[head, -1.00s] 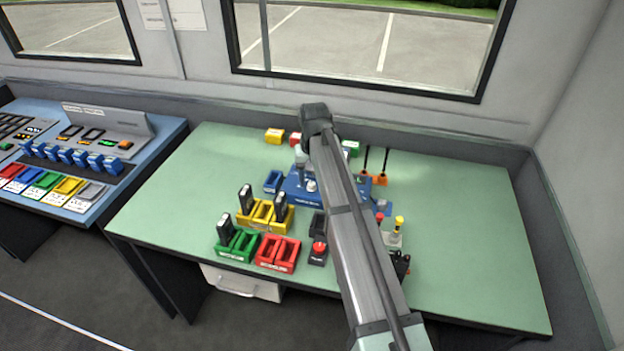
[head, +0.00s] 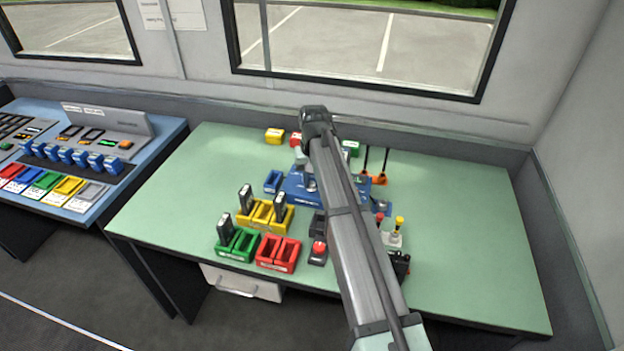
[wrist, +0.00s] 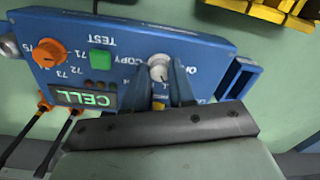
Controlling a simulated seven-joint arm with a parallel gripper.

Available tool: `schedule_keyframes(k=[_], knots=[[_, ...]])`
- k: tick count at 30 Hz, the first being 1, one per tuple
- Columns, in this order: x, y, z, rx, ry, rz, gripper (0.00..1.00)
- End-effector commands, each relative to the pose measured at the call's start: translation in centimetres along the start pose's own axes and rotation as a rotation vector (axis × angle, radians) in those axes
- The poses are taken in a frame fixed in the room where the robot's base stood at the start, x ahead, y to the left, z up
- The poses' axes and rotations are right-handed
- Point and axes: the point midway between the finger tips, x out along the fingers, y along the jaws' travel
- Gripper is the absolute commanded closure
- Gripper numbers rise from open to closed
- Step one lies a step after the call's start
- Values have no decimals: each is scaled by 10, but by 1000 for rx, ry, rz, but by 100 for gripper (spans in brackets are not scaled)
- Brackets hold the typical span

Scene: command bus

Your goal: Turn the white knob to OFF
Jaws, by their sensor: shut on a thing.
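The white knob (wrist: 158,68) sits on the face of a blue panel box (wrist: 205,58), seen upside down in the wrist view. My gripper (wrist: 159,80) has its two blue-grey fingers on either side of the knob, shut on it. Lettering near the knob reads COPY, with a word starting with O beside it, partly hidden by a finger. In the head view the blue box (head: 293,196) stands on the green table, and my arm covers its right part.
In the head view, yellow chargers (head: 262,213), green ones (head: 236,246) and red ones (head: 278,253) stand in front. The table's right side (head: 470,240) is clear.

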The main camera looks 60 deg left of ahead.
Motion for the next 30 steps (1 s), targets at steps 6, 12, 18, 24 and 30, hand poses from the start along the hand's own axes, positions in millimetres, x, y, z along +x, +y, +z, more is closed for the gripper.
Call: schedule_keyframes(k=[6,12,18,24,30], knots=[[0,0,0,-13,0,0,100],[0,0,0,-86,-2,0,100],[0,0,0,-234,-6,0,100],[0,0,-1,-422,-11,0,100],[0,0,-1,-611,-15,0,100]])
